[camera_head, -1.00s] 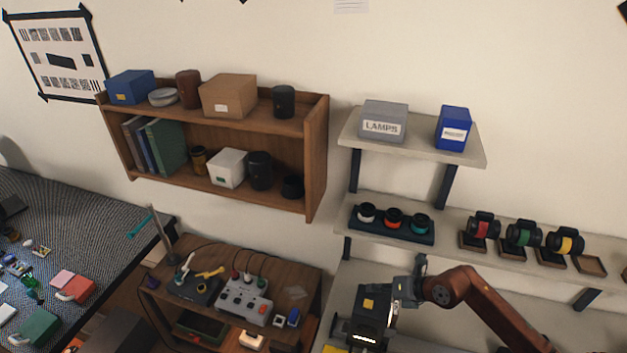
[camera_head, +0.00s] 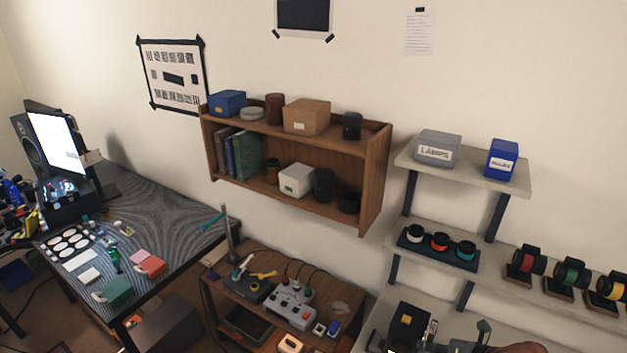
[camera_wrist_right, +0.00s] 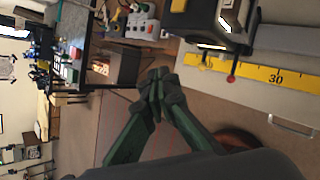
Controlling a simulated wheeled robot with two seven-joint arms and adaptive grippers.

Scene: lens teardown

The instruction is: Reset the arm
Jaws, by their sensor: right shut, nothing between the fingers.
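My right gripper (camera_wrist_right: 158,92) shows in the right wrist view with its dark green fingers together at the tips and nothing between them. It hangs over open floor, clear of the bench. In the head view only a grey wrist part and a bit of my reddish-brown right arm show at the bottom right edge; the fingers cannot be made out there. My left gripper is in neither view.
A black device (camera_head: 409,322) with a yellow label stands on the bench near my right arm; it also shows in the wrist view (camera_wrist_right: 222,22) above a yellow ruler (camera_wrist_right: 262,74). A wooden side table (camera_head: 262,310), a dark-topped desk (camera_head: 165,215) and wall shelves (camera_head: 375,190) stand around.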

